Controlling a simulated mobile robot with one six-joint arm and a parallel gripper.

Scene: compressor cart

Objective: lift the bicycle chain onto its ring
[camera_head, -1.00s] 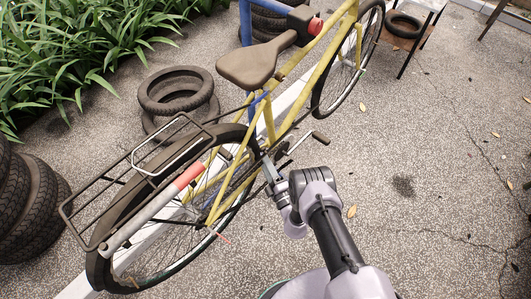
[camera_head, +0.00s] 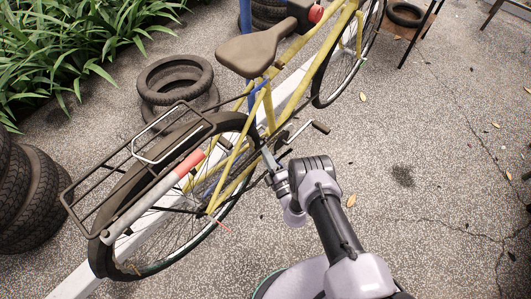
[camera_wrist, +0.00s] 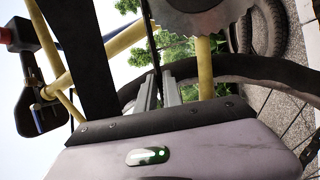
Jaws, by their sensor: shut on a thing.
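A yellow bicycle (camera_head: 290,105) stands in the middle of the head view, rear wheel toward the lower left. My gripper (camera_head: 268,160) is at its crank area, beside the frame. In the wrist view, the toothed chain ring (camera_wrist: 205,14) is at the top, just beyond my fingers. My gripper's two grey fingers (camera_wrist: 158,92) are close together, shut on a thin dark strand, which looks like the chain (camera_wrist: 153,45). The strand runs upward from the fingers, left of the ring. The rest of the chain is hard to make out, and the ring is mostly hidden in the head view.
A crank with a pedal (camera_head: 320,127) sticks out to the right of my gripper. A rear rack (camera_head: 95,190) and the saddle (camera_head: 252,52) overhang on the left and above. Stacked tyres (camera_head: 175,82) lie behind the bicycle. The paving (camera_head: 440,180) on the right is clear.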

